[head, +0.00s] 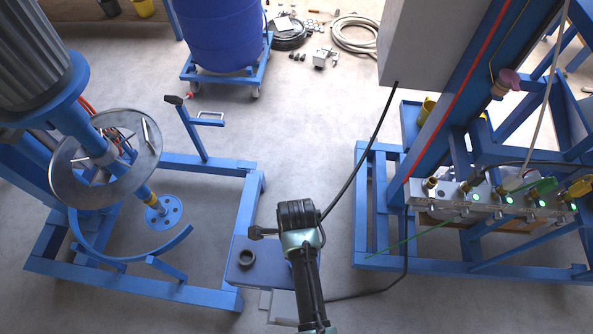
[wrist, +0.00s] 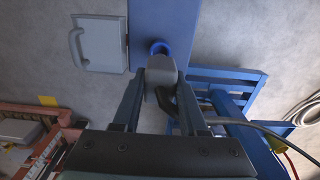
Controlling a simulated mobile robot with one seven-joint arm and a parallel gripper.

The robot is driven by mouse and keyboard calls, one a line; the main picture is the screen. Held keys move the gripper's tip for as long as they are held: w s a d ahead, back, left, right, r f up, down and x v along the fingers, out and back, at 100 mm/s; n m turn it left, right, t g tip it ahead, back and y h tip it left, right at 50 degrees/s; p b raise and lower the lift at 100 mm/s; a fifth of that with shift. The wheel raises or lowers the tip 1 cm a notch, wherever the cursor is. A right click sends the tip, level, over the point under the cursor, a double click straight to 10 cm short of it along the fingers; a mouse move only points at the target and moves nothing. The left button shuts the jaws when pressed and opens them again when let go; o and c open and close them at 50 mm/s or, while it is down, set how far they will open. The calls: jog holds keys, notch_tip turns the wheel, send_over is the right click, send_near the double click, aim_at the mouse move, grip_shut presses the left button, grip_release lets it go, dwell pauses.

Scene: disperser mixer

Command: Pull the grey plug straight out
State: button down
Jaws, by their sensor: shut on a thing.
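The grey plug (wrist: 160,72) is between the fingers of my gripper (wrist: 161,80) in the wrist view, and the fingers are shut on it. A blue round socket (wrist: 160,47) shows just beyond the plug's far end, on a blue panel (wrist: 163,18). I cannot tell from this angle whether the plug is still seated in it. A dark cable (wrist: 188,112) bends away beside the right finger. In the head view my arm stands at the bottom middle and hides the plug and the fingertips.
A light grey box with a handle (wrist: 99,45) is beside the blue panel. Blue frames stand left (head: 200,293) and right (head: 440,263). A black cable (head: 360,160) hangs from the grey cabinet (head: 425,45).

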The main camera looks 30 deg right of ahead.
jog(key=shift+r+p, duration=1.45)
jog(key=shift+r, duration=0.15)
